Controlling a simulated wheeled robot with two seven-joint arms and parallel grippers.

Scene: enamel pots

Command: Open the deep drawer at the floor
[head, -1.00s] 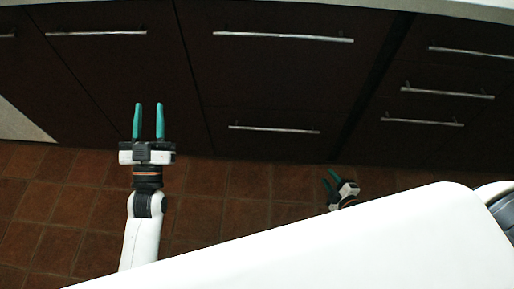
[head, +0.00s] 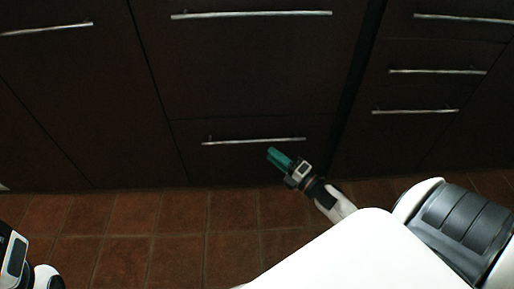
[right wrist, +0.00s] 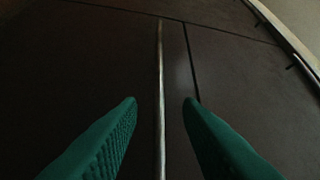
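The deep drawer (head: 235,165) is the dark brown lowest front in the middle of the head view, just above the tiled floor, and it is closed. Its long metal handle (head: 254,141) runs across its upper part. My right gripper (head: 272,152) is in front of this drawer, close to the handle's right half. In the right wrist view the green fingers (right wrist: 160,101) are spread apart, with a handle bar (right wrist: 160,60) running between them in the picture. Contact is not visible. Only part of my left arm (head: 14,255) shows at the lower left; its fingers are out of frame.
A taller front with its own handle (head: 250,14) is directly above. To the right is a stack of drawers with handles (head: 415,111); to the left is another dark front with a handle (head: 46,29). The tiled floor (head: 130,222) before the cabinets is clear.

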